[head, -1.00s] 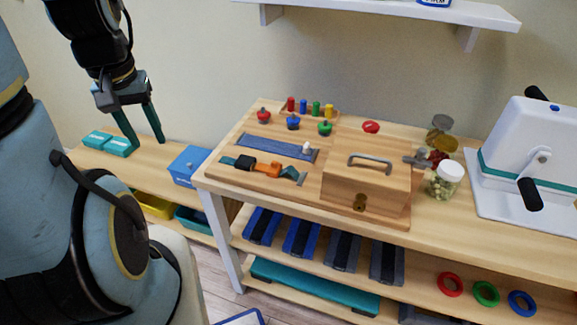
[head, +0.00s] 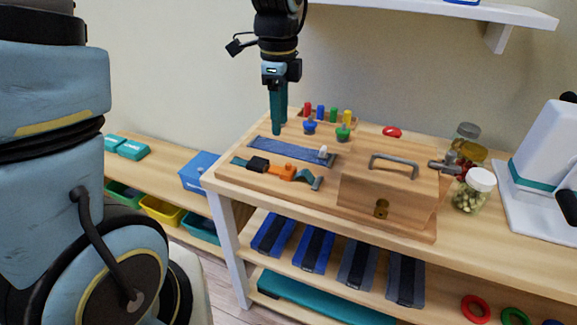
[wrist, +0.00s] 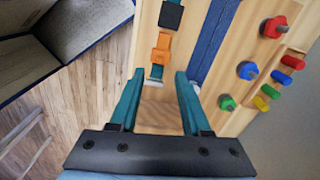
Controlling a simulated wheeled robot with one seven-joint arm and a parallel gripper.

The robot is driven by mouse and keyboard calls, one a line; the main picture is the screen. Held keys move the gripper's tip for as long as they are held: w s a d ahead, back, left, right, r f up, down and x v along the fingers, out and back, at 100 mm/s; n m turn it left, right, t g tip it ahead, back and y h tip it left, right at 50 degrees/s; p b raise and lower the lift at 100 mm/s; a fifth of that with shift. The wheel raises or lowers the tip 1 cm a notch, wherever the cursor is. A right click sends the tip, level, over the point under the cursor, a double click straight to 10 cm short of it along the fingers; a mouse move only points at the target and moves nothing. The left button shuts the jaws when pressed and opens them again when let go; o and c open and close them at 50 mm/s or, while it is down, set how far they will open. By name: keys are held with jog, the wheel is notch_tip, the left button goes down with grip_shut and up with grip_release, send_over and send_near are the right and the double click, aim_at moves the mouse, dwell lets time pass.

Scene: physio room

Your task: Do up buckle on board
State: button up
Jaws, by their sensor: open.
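The wooden board (head: 232,178) lies on the table's left end. A buckle on a teal strap lies along its front edge, with a black part (head: 258,164) and an orange part (head: 281,171). In the wrist view the black part (wrist: 171,14) and the orange part (wrist: 161,48) are close, with what looks like a small gap between them. I cannot tell if they touch. My gripper (head: 280,128) is open and empty, pointing down above the back left of the board. In the wrist view its fingers (wrist: 160,80) are apart with bare wood showing between them.
A blue strip (head: 285,149) with a white knob lies behind the buckle. Coloured knobs and pegs (head: 320,112) stand at the back. A wooden box with a grey handle (head: 394,163) stands right, near jars (head: 474,190). A wall shelf (head: 430,13) hangs above.

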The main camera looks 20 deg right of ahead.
aim_at(288, 163)
jog(key=shift+m, duration=0.8)
jog(key=f, duration=0.3)
jog(key=d+f, duration=0.1)
jog(key=f, duration=0.3)
jog(key=f+p, duration=0.1)
jog(key=f, duration=0.3)
jog(key=shift+s+d, duration=0.3)
jog(key=shift+s, duration=0.1)
jog(key=shift+c, duration=0.2)
grip_shut()
jog(key=shift+w, duration=0.1)
